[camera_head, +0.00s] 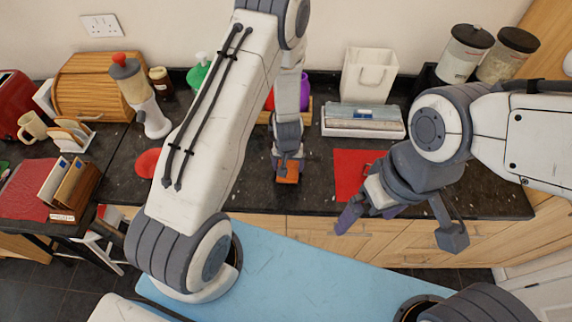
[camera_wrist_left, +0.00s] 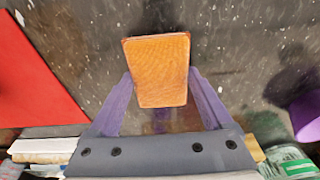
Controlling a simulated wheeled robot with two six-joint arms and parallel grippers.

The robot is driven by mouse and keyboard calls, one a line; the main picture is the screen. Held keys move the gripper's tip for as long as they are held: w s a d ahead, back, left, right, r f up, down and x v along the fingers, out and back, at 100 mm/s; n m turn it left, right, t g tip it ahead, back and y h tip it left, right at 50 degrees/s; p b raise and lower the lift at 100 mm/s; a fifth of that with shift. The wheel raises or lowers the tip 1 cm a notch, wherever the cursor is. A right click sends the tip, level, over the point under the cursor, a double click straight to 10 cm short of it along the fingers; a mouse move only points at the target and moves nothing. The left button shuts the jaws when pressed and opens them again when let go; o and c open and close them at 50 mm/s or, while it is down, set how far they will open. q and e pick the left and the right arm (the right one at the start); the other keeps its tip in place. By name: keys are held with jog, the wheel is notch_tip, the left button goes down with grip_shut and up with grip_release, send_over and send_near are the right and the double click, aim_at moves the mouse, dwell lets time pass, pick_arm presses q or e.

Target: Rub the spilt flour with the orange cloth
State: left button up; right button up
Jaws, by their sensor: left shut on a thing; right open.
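The orange cloth (camera_head: 288,174) is a small folded block at the dark speckled counter, in the middle of the head view. My left gripper (camera_head: 288,160) is shut on it from above. In the left wrist view the cloth (camera_wrist_left: 158,72) sits between the two purple fingers of the left gripper (camera_wrist_left: 158,95), over the counter. I cannot tell whether the cloth touches the counter. I cannot pick out the spilt flour from the pale specks of the granite. My right gripper (camera_head: 398,226) is open and empty in front of the counter edge.
A red mat (camera_head: 352,170) lies right of the cloth; it also shows in the left wrist view (camera_wrist_left: 32,75). Behind are a white tray (camera_head: 362,122), a white bin (camera_head: 368,76) and a purple item (camera_wrist_left: 305,115). A red round thing (camera_head: 148,162) lies left.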

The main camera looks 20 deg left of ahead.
pick_arm(q)
jog(key=shift+s+d+r+p, duration=0.1)
jog(key=shift+s+r+p, duration=0.15)
jog(key=shift+r+p, duration=0.95)
jog(key=shift+s+r+p, duration=0.15)
jog(key=shift+r+p, duration=0.55)
jog(key=shift+r, duration=0.15)
jog(key=shift+r+p, duration=0.7)
jog(key=shift+p, duration=0.05)
notch_tip(320, 180, up, 2)
jog(key=shift+r+p, duration=0.1)
jog(key=shift+p, duration=0.95)
